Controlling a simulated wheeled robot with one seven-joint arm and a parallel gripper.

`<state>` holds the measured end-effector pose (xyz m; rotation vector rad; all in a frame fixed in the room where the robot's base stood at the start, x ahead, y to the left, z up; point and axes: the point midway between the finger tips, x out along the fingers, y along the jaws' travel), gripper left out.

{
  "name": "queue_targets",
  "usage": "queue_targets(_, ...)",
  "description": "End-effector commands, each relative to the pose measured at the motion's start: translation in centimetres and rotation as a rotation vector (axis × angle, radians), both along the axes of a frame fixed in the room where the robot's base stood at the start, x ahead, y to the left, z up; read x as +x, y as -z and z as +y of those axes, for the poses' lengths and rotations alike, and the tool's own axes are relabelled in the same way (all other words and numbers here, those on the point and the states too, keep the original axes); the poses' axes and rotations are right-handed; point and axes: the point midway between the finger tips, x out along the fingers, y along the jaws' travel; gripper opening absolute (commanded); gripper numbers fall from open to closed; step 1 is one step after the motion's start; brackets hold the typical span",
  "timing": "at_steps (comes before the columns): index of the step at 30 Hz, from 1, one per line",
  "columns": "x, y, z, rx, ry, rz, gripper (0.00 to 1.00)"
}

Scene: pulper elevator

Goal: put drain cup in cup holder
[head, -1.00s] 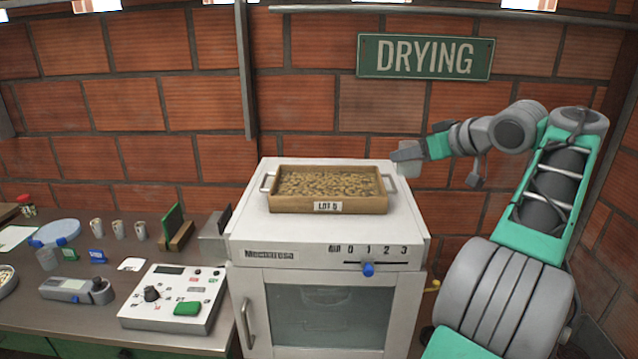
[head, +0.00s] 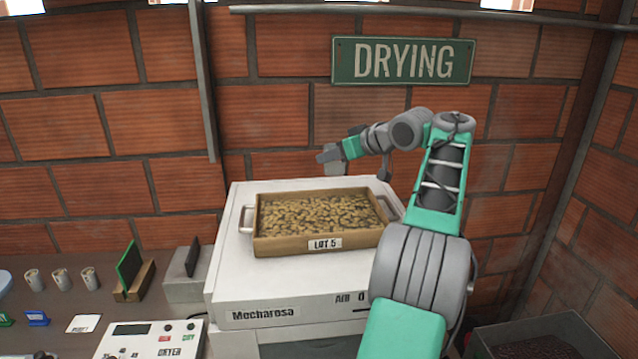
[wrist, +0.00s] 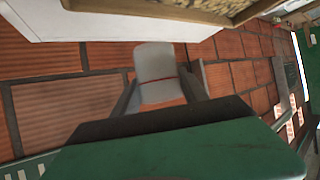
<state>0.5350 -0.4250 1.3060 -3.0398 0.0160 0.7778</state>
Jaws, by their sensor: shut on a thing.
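My gripper (head: 327,157) is raised near the brick wall, behind the white oven. It is shut on a pale grey cup, the drain cup (wrist: 156,68), which shows between the two fingers (wrist: 160,95) in the wrist view. In the head view a small greyish part of the cup (head: 337,169) shows just below the fingers, beyond the tray. I cannot make out a cup holder in either view.
A wooden tray of beans (head: 270,240) labelled LOT 5 sits on the white oven (head: 228,260). Several small items, including pale cups (head: 62,279), stand on the bench at left. A grey bin (head: 500,347) is at lower right. The wall is close behind.

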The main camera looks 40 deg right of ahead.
Motion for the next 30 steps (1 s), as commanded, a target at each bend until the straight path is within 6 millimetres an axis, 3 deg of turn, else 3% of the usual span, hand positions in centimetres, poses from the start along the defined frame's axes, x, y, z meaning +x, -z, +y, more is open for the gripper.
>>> queue_targets(3, 2.4, 2.4, -0.2, 0.002, -0.002, 0.000, 0.10)
queue_targets(12, 5.7, 6.2, -0.5, 0.003, -0.005, 0.001, 0.10)
queue_targets(17, 5.6, 8.8, -0.6, 0.001, -0.003, 0.000, 0.10)
queue_targets(28, 5.6, 9.6, -0.6, -0.002, -0.003, -0.001, 0.10)
queue_targets(29, 5.6, 9.5, -0.6, -0.002, -0.003, -0.001, 0.53)
queue_targets(30, 5.6, 9.5, -0.6, -0.002, -0.003, -0.001, 0.56)
